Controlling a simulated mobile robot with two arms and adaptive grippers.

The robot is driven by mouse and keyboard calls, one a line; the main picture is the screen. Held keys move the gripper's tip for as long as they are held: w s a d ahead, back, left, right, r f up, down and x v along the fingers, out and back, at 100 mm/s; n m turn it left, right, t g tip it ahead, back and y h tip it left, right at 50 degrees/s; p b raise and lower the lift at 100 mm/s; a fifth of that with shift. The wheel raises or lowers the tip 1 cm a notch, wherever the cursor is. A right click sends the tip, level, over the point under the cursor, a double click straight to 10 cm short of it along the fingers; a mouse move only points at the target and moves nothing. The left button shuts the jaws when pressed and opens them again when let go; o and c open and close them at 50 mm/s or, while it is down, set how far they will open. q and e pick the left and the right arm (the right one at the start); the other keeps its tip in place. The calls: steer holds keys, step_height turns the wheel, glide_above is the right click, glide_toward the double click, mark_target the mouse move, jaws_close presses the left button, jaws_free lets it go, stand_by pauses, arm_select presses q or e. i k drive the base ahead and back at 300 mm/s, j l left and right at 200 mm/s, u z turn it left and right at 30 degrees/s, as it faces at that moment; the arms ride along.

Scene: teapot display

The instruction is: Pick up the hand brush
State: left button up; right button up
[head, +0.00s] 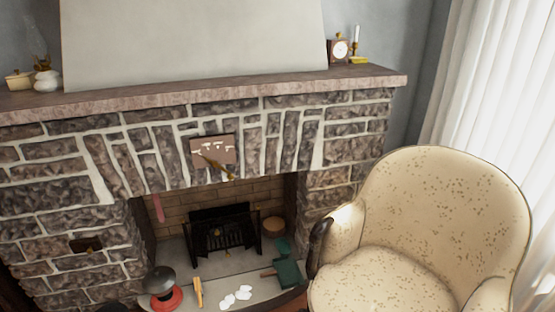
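A small tan, elongated object (198,293) that looks like a hand brush is on the pale hearth, near the bottom edge of the head view. It is too small to be sure of its bristles. A dark green object like a dustpan (287,272), with a reddish-brown handle-like part at its left, lies farther right, beside the armchair. A smaller green piece (283,246) is just behind it. I see neither of my grippers in the head view.
The stone fireplace has a black grate (222,232) in its opening. A black and red object (163,287) and white crumpled pieces (236,295) flank the tan object. A cream armchair (435,215) blocks the right. A small hook board (213,150) hangs above the opening.

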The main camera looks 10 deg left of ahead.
mark_target(198, 286)
steer(key=u, duration=1.2)
